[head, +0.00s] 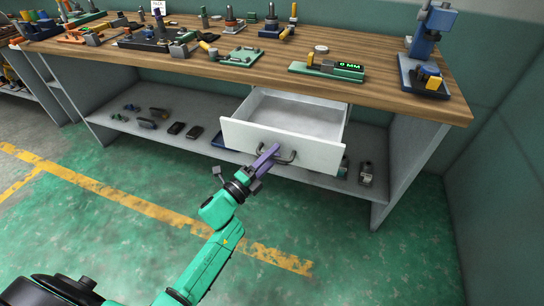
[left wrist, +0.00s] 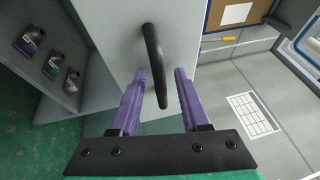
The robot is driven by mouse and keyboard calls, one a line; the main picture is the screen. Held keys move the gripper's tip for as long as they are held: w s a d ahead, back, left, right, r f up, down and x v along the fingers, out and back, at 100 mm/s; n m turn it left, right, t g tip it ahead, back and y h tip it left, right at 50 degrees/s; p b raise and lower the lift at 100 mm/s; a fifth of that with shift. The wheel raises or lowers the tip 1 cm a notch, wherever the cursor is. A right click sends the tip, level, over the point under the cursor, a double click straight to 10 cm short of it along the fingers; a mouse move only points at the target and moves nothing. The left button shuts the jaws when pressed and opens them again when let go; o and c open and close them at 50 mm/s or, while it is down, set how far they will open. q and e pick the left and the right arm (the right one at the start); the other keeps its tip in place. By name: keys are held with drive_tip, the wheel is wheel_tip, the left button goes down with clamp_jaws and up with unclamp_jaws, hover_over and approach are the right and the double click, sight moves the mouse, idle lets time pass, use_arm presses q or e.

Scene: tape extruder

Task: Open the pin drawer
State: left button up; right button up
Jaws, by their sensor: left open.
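The white pin drawer (head: 279,144) sticks well out from under the wooden bench top, and its grey inside shows empty from here. A dark handle (head: 285,155) is fixed to its front. My left gripper (head: 269,156) is at the handle in the head view. In the left wrist view the purple fingers of my left gripper (left wrist: 160,88) stand apart, with the dark curved handle (left wrist: 154,60) between them. I see a gap on both sides of the handle. The drawer front (left wrist: 118,30) also shows in the left wrist view. My right gripper is in neither view.
The workbench top (head: 380,84) carries tools, a green gauge with a lit display (head: 330,70) and a blue press (head: 425,50). The lower shelf (head: 170,118) holds several small dark items. The green floor (head: 340,250) before the drawer is clear.

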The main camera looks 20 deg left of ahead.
use_arm(q)
drive_tip(key=v, duration=1.4)
drive_tip(key=shift+s+a+b, duration=0.15)
drive_tip(key=shift+s+b, duration=0.1)
drive_tip(key=shift+b, duration=0.05)
drive_tip(key=s+a+f+n+g+y, duration=0.15)
drive_tip(key=f+n, duration=0.25)
drive_tip(key=f, duration=0.5)
drive_tip(key=s+a+f+n+g+y, duration=0.1)
drive_tip(key=a+f+n+g+y, duration=0.2)
drive_tip(key=f, duration=0.6)
drive_tip(key=s+a+f+n+g+y, duration=0.1)
drive_tip(key=s+f+n+g+y, duration=0.1)
drive_tip(key=f+n, duration=0.5)
drive_tip(key=s+f+n+g+y, duration=0.1)
drive_tip(key=s+f+g, duration=0.1)
drive_tip(key=s+f, duration=0.35)
drive_tip(key=s+f+n+g+y, duration=0.1)
drive_tip(key=s+f+n+g, duration=0.15)
drive_tip(key=f, duration=0.55)
drive_tip(key=s+f+n+g, duration=0.2)
drive_tip(key=s+f+g, duration=0.15)
drive_tip(key=s, duration=0.55)
drive_tip(key=s+f+n+g, duration=0.2)
drive_tip(key=s+f, duration=0.3)
drive_tip(key=s, duration=0.3)
wheel_tip(320, 180, up, 14)
drive_tip(key=p, duration=1.4)
drive_tip(key=shift+s+r+p, duration=0.25)
drive_tip(key=shift+p, duration=0.1)
